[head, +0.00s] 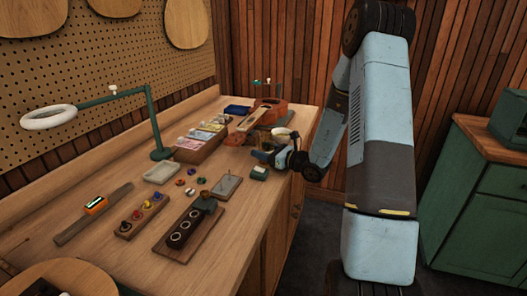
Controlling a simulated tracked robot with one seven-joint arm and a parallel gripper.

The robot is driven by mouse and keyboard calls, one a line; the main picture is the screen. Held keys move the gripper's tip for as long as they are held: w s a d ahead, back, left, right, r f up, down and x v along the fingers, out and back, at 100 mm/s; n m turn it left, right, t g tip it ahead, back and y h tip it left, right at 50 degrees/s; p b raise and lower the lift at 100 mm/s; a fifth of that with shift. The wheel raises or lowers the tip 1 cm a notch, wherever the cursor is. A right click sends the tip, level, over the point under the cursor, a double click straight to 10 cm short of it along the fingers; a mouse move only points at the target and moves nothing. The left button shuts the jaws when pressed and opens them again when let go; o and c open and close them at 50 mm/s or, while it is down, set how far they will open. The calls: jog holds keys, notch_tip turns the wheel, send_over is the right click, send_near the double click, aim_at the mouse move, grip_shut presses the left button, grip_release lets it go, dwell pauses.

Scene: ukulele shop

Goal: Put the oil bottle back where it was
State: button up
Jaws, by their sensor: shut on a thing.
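My gripper (264,156) is low over the right part of the workbench, in front of the ukulele. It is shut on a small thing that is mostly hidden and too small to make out. I cannot tell an oil bottle for certain. A dark wooden rack (172,247) with several round dark-and-pale places lies at the bench's front edge, left of my gripper. A dark piece (206,203) stands at the rack's far end. A small dark green box (259,173) is just below my gripper; whether they touch is unclear.
A ukulele (266,108) lies behind my gripper, near a pale bowl-like thing (286,134). A box of coloured packets (202,139), a green lamp (152,125), a pale tray (161,172), a small board (227,186) and a strip of coloured knobs (139,217) crowd the bench (90,259).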

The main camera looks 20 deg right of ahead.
jog(key=o, duration=1.2)
